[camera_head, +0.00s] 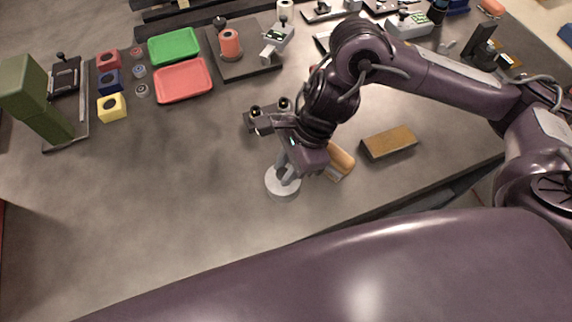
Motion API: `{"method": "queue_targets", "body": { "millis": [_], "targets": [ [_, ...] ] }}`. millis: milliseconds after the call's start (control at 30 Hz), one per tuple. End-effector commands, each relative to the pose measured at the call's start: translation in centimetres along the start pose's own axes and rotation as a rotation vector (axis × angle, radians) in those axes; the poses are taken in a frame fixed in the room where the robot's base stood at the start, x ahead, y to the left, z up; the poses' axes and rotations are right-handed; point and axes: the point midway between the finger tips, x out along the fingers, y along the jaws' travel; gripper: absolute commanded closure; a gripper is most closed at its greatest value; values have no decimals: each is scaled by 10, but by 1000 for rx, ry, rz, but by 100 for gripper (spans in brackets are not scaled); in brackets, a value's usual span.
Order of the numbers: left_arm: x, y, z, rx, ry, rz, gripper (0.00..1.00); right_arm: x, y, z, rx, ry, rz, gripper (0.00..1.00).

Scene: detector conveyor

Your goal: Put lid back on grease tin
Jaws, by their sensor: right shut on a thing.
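A pale grey round piece (283,187), which looks like the grease tin or its lid, is on or just above the grey table at the front middle. My right gripper (287,173) points down at it, with its fingers shut on its upper part. The fingers and wrist hide the far side of the piece. I cannot tell lid from tin here, or whether one sits on the other. My left gripper is out of view.
Green (174,46) and red (183,82) trays and coloured blocks (110,107) stand at the back left. The table's left front is clear.

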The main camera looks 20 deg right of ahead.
Motion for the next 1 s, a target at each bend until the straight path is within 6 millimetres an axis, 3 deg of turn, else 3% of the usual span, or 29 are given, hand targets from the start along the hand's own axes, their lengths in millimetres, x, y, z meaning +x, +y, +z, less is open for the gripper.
{"method": "queue_targets", "body": {
  "millis": [967,1000],
  "targets": [
    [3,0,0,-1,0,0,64,0,0,0,0,0,1,98],
    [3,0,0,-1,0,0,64,0,0,0,0,0,1,74]
  ]
}}
